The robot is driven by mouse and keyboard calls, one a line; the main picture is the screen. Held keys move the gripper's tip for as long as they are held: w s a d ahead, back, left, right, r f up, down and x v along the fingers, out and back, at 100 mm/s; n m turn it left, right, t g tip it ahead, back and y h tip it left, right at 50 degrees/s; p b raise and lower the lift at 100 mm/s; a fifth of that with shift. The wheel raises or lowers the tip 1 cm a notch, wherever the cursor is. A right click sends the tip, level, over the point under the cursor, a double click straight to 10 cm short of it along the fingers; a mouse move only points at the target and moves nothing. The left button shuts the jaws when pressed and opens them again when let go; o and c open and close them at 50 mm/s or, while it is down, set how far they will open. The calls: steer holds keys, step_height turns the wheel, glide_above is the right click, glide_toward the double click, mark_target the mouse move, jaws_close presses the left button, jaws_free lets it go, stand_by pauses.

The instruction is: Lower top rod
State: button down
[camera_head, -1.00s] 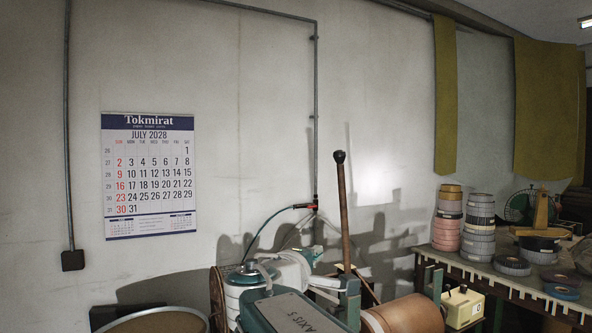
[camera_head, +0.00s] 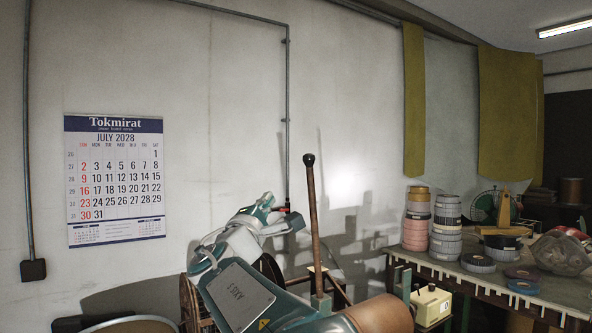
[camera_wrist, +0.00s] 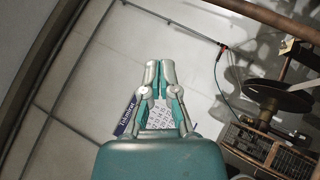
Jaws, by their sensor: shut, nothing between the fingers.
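The brown rod (camera_head: 315,225) with a black ball knob (camera_head: 308,160) stands nearly upright in the head view, leaning slightly. Its lower end is beside the brown drum (camera_head: 380,315), partly hidden by my arm. My gripper shows in the wrist view (camera_wrist: 160,68), with its fingertips together and nothing held.
A table (camera_head: 490,285) at right holds stacked tape rolls (camera_head: 447,225). A cream box (camera_head: 432,305) stands before it. A calendar (camera_head: 115,180) hangs on the wall. The wrist view shows a spool (camera_wrist: 262,95) and a slatted wooden frame (camera_wrist: 265,150) at right.

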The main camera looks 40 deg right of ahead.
steer(key=s+d+x, duration=0.1)
steer(key=s+x, duration=0.1)
steer(key=x, duration=1.1)
steer(key=shift+s+r, duration=0.2)
steer(key=shift+r, duration=0.15)
steer(key=shift+d, duration=0.1)
